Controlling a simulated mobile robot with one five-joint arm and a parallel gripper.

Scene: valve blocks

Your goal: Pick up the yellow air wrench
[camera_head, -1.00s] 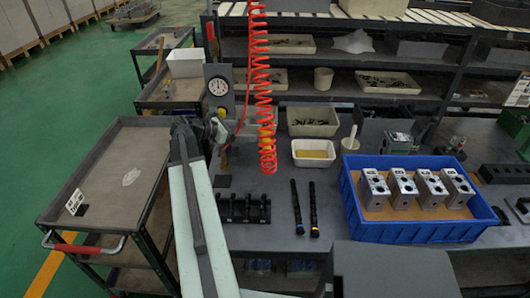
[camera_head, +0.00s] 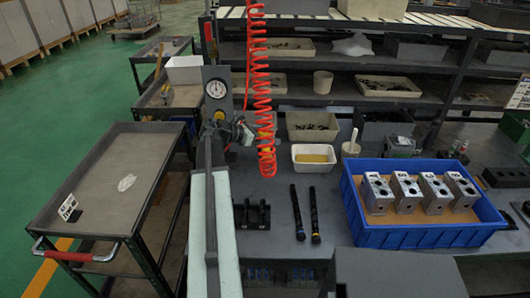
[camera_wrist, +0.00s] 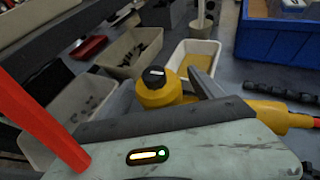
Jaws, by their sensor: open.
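The yellow air wrench (camera_wrist: 156,92) shows in the wrist view beyond my gripper's pale housing, its round black-capped end between the grey fingers. More of its yellow-orange body (camera_wrist: 282,113) extends to the right. In the head view only a small yellow part (camera_head: 264,121) shows behind the red coiled hose. My gripper (camera_head: 243,132) is open, close to the left of the wrench and hose. Its fingers (camera_wrist: 168,90) show partly in the wrist view, on either side of the round end. I cannot tell whether they touch it. My housing hides the wrench's lower part.
A blue crate (camera_head: 430,236) with several metal valve blocks stands on the right of the bench. Two black rods (camera_head: 305,213) and a black rack (camera_head: 251,215) lie in front. A white tray (camera_head: 313,166) stands behind. A grey cart (camera_head: 100,220) is at left.

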